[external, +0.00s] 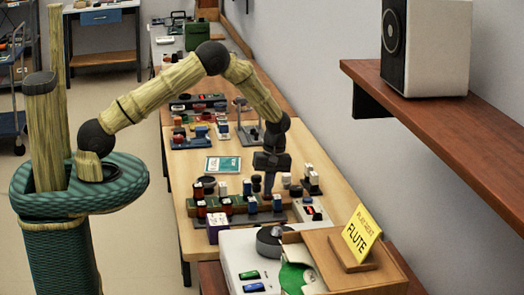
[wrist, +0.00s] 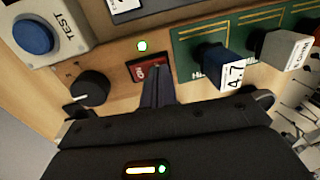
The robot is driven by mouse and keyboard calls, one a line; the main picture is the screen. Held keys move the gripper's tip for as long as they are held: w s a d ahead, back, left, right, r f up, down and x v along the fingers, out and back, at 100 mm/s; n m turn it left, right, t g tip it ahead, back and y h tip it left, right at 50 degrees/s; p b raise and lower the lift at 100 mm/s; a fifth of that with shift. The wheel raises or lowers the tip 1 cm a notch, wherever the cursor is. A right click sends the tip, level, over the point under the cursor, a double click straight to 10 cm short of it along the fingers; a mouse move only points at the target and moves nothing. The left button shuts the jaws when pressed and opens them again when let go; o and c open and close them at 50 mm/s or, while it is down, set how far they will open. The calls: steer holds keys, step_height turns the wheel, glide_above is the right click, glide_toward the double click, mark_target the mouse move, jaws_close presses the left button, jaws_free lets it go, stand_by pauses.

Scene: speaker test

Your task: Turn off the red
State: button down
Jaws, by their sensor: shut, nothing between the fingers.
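A red rocker switch (wrist: 141,72) with white lettering, seemingly "ON", sits in a dark frame on a wooden panel in the wrist view. In the external view my gripper (external: 268,194) points straight down among the parts on the bench. I cannot make out the switch there.
Beside the switch are a black knob (wrist: 90,88), a blue TEST button (wrist: 33,36), and a green board (wrist: 188,44) with a blue block marked 4.7 (wrist: 222,68) and a grey-white block (wrist: 282,48).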

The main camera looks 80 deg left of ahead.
steer(key=shift+f, duration=0.15)
steer(key=shift+s+f+t+b, duration=0.1)
steer(key=shift+s+t+b, duration=0.05)
steer(key=shift+t+b, duration=0.2)
steer(key=shift+w+p, duration=0.35)
steer(key=shift+w, duration=0.55)
steer(key=shift+r, duration=0.25)
